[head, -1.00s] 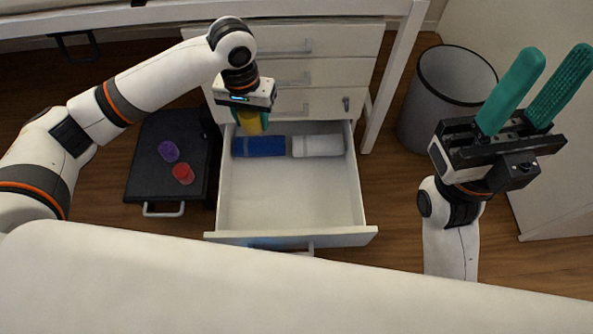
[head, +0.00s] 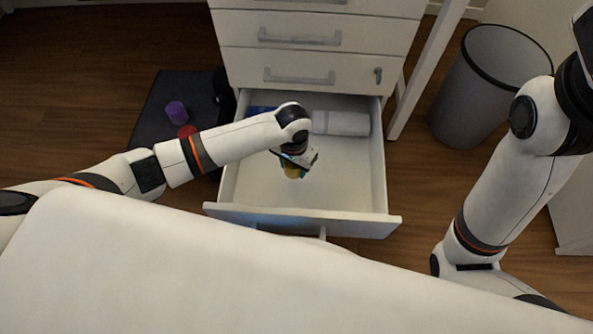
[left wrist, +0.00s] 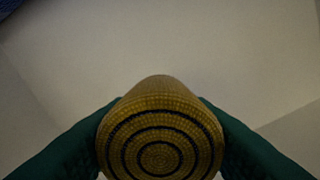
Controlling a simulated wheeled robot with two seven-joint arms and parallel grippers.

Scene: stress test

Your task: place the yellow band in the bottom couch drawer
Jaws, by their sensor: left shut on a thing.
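My left gripper (head: 291,172) is over the inside of the open bottom drawer (head: 345,190). It is shut on the yellow band (head: 291,170), a rolled cylinder that the wrist mostly hides in the head view. In the left wrist view the yellow band (left wrist: 160,130) shows its end with dark rings, held between the two green fingers. The pale drawer floor shows beyond it. I cannot tell whether the band touches the floor. My right arm rises at the right of the head view, its gripper out of the picture.
A white roll (head: 341,123) lies at the drawer's back, with a blue roll (head: 262,111) left of it, partly hidden by my arm. Purple (head: 176,112) and red (head: 187,131) things lie on a black case (head: 150,125) at left. A grey bin (head: 490,85) stands at right.

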